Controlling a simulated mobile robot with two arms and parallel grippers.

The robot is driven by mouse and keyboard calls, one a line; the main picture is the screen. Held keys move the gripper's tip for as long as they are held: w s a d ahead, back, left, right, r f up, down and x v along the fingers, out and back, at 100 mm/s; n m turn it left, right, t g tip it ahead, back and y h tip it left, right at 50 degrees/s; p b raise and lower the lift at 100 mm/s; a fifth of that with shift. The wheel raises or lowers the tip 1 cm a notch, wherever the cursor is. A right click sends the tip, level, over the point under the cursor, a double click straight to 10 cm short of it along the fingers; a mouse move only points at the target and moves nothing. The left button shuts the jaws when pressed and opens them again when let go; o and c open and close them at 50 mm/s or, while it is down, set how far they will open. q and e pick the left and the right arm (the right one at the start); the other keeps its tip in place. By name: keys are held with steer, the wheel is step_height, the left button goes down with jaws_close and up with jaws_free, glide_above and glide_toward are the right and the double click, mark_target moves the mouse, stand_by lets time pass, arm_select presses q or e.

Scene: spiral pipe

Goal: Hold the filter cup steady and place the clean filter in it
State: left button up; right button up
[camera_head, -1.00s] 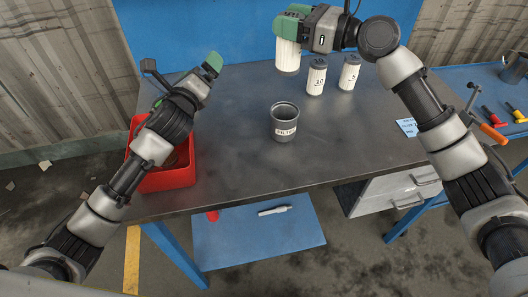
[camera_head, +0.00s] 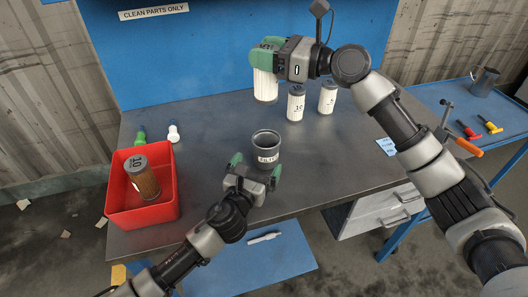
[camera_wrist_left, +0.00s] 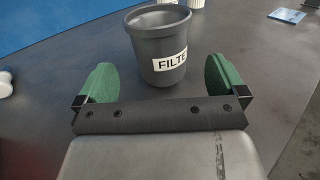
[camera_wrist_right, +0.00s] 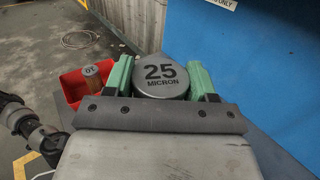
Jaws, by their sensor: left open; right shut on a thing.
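The grey filter cup (camera_head: 266,150), with a white FILTER label, stands upright on the table and looks empty from above. My left gripper (camera_head: 254,168) is open just in front of it; in the left wrist view its green fingers (camera_wrist_left: 162,82) stand apart, with the cup (camera_wrist_left: 158,45) just beyond them, not gripped. My right gripper (camera_head: 266,56) is shut on the top of a white pleated filter (camera_head: 265,86) at the back of the table. In the right wrist view its grey cap (camera_wrist_right: 161,77) reads 25 MICRON. I cannot tell whether its base touches the table.
Two white filters, marked 10 (camera_head: 296,104) and 5 (camera_head: 328,98), stand right of the held one. A red bin (camera_head: 112,208) at left holds a brown used filter (camera_head: 142,178).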

mark_target(270, 142)
arm_select(q)
steer(key=x, duration=0.6)
steer(key=shift+w+d, duration=0.15)
steer(key=shift+w, duration=0.2)
steer(key=c, duration=1.1)
arm_select(e)
step_height(270, 142, down, 8)
steer(key=m+t+h, duration=0.2)
steer(key=t, duration=0.2)
steer(key=shift+a+m, duration=0.15)
steer(key=shift+m, duration=0.25)
steer(key=shift+f, duration=0.45)
steer(key=shift+m+t+h, duration=0.4)
steer(key=shift+t, duration=0.1)
steer(key=f, duration=1)
steer(key=shift+d+f, duration=0.2)
steer(key=shift+f, duration=0.05)
